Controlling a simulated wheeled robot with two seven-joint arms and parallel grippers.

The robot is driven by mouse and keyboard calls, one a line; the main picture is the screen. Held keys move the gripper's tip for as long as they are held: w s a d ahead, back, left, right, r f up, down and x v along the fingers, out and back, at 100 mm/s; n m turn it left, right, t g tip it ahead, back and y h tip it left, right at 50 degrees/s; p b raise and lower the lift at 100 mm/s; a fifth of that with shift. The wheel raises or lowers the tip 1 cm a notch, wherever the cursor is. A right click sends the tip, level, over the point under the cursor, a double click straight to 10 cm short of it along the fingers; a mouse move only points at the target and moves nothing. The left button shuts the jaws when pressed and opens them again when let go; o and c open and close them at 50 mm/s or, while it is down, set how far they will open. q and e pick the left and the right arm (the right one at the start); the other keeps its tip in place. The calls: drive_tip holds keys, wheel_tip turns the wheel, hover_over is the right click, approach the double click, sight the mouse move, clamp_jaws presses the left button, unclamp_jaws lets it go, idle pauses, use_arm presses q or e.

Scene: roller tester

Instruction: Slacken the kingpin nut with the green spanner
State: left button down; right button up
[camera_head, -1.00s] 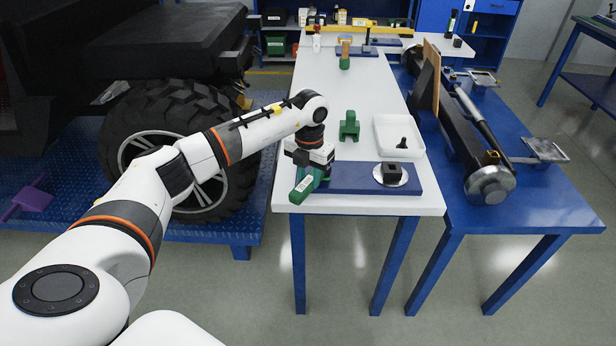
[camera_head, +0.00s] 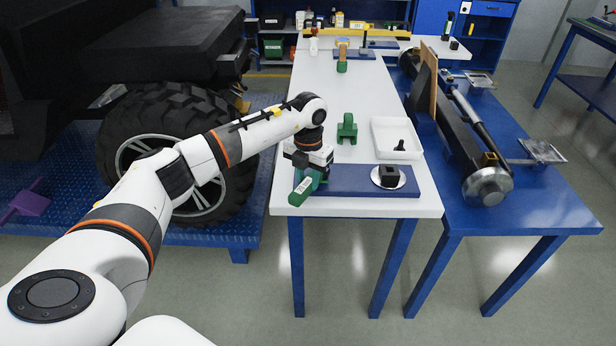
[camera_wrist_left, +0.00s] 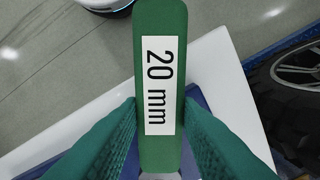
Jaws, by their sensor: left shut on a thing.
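The green spanner (camera_head: 301,190) has a white label on its handle, which reads "20 mm" in the left wrist view (camera_wrist_left: 158,85). My left gripper (camera_head: 313,172) is shut on the handle, with a green finger on either side of it. It is at the near left corner of the white table, beside the left end of a blue mat. The spanner's head is hidden by the gripper. An axle beam (camera_head: 452,120) with a round metal hub (camera_head: 487,186) lies on the blue table to the right. I cannot make out the kingpin nut. My right gripper is not in view.
The blue mat (camera_head: 345,181) bears a black block on a silver disc (camera_head: 388,176). A green stand (camera_head: 347,128) and a white tray (camera_head: 397,138) stand behind it. A vehicle tyre (camera_head: 180,150) is close on the left. The white table's middle (camera_head: 345,95) is mostly clear.

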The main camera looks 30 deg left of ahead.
use_arm(q)
drive_tip(key=shift+w+d+n+p, duration=0.15)
drive_tip(key=shift+d+n+p, duration=0.55)
drive_tip(key=shift+n, duration=0.5)
drive_tip(key=shift+d, duration=0.15)
drive_tip(key=shift+w+d+r+n, duration=0.1)
drive_tip(key=shift+d+n, duration=0.2)
drive_tip(key=shift+n, duration=0.1)
drive_tip(key=shift+w+d+n+p, duration=0.2)
drive_tip(key=shift+d+n+p, duration=0.25)
drive_tip(key=shift+n, duration=0.35)
